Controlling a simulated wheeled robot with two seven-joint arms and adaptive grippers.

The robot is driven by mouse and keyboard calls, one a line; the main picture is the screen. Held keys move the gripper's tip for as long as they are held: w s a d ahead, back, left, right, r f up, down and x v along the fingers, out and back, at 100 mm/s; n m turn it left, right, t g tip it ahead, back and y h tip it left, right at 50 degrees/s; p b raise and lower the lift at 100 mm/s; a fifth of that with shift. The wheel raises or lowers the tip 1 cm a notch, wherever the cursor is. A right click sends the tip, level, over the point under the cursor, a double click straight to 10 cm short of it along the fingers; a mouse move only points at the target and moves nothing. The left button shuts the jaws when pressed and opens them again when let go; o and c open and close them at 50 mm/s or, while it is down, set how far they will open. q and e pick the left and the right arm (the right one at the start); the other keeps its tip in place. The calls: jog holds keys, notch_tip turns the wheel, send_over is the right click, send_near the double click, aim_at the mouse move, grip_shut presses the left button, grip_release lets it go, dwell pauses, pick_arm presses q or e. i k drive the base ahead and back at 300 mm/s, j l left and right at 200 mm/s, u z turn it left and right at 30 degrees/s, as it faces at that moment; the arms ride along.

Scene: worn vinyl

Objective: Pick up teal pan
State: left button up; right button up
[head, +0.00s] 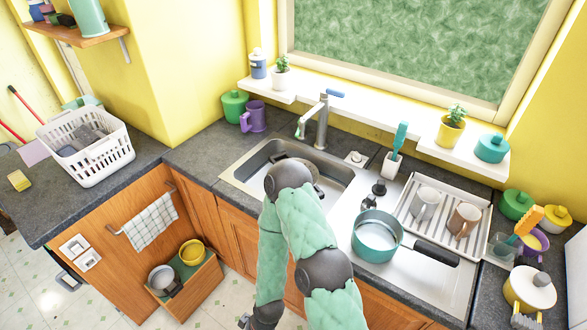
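The teal pan (375,250) sits upright on the metal drainboard right of the sink basin. It looks empty, and its black handle points right, just in front of the dish rack. One mint-green padded arm, which I take as my right, rises from the bottom edge left of the pan. It bends at a dark elbow over the sink front and folds back down. Its dark wrist end shows low at the bottom edge, away from the pan; the fingers cannot be made out clearly. My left gripper is not in view.
A white dish rack (408,233) with two mugs stands behind the pan. A tall faucet (322,120) rises behind the sink, and a dark pan (283,162) lies in the basin.

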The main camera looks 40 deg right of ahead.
aim_at(377, 236)
jog(key=z, duration=2.3)
